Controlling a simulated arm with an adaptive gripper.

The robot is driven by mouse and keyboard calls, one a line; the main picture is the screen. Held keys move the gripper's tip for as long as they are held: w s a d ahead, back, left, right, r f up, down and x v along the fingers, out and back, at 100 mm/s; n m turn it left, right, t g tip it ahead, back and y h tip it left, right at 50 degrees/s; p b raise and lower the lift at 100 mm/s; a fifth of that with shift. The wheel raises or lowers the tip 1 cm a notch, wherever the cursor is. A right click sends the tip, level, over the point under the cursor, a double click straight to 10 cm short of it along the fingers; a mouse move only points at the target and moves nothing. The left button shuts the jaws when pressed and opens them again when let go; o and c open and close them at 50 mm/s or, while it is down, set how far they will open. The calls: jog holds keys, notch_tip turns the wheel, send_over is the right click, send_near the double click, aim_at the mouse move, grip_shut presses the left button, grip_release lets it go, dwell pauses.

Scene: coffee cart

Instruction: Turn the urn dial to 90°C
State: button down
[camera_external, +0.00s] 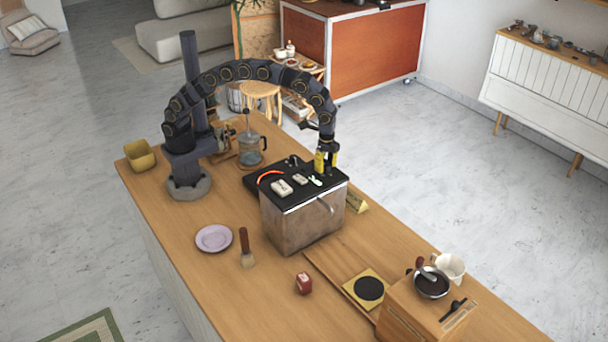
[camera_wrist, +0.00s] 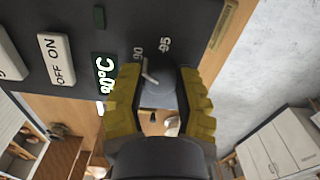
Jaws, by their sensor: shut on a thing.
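The urn (camera_external: 300,218) is a brownish metal box with a black top panel, standing on the wooden counter. Its grey dial (camera_wrist: 157,92) sits between my yellow fingertips in the wrist view. The printed marks "90" (camera_wrist: 138,53) and "95" (camera_wrist: 165,45) show just beyond the dial. A light pointer line on the dial points close to the "90". A green and white display (camera_wrist: 104,75) shows "°C"; its digits are hard to read. My gripper (camera_external: 326,160) points down at the panel's far right corner and is shut on the dial. My fingers partly hide the dial.
White switches (camera_external: 282,187), one marked "ON" and "OFF", sit on the panel beside the dial. A glass press (camera_external: 250,150) stands behind the urn. A plate (camera_external: 214,238), brush (camera_external: 244,250) and red object (camera_external: 304,283) lie in front. A grinder (camera_external: 425,305) stands right.

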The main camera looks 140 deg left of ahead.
aim_at(326, 164)
jog(key=c, duration=0.7)
grip_release()
jog(key=shift+o, duration=0.2)
notch_tip(326, 164, up, 12)
